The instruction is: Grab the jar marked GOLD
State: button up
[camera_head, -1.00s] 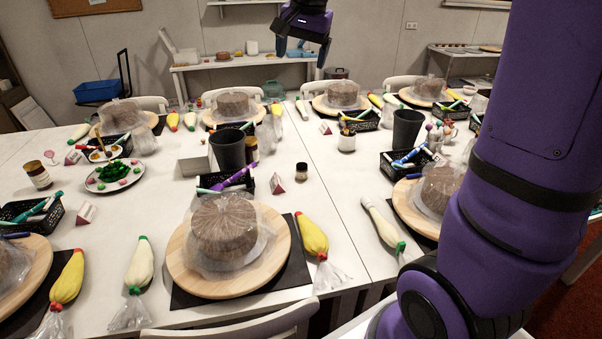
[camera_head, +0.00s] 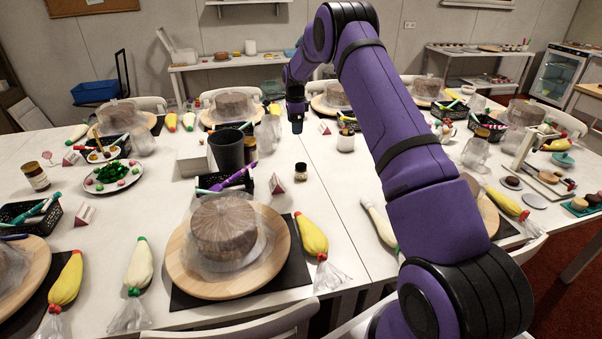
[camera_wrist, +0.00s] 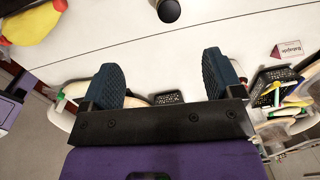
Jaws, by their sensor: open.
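No lettering reading GOLD is legible on any jar. A small jar (camera_head: 300,172) with a dark lid stands upright on the white table, right of the black bin. A round black-lidded thing at the top edge of the wrist view (camera_wrist: 168,10) looks like this jar. A larger brown jar (camera_head: 36,176) with a pale label stands at the left. Another jar (camera_head: 250,150) is partly hidden behind the bin. My gripper (camera_head: 296,126) hangs behind the small jar in the head view, apart from it. In the wrist view its fingers (camera_wrist: 160,66) are spread and empty.
A black bin (camera_head: 227,150) and a black basket (camera_head: 226,184) with pens stand left of the small jar. A small card (camera_head: 277,184) stands close to it. A wrapped cake (camera_head: 224,227) on a wooden turntable (camera_head: 180,262) is nearer. Bare table lies right of the jar.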

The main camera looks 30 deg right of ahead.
aim_at(301, 171)
jog(key=d+f+m, duration=0.1)
jog(key=f, duration=0.3)
jog(key=w+d+f+m, duration=0.1)
jog(key=f, duration=0.4)
jog(key=w+d+f+m, duration=0.1)
jog(key=f, duration=0.3)
jog(key=shift+d+f+g, duration=0.15)
jog(key=shift+d+g, duration=0.05)
jog(key=shift+g, duration=0.2)
notch_tip(301, 171, down, 11)
jog(key=shift+s+d+f, duration=0.1)
jog(key=shift+s+f, duration=0.05)
jog(key=shift+f, duration=0.05)
jog(key=c, duration=1)
jog(key=shift+c, duration=0.2)
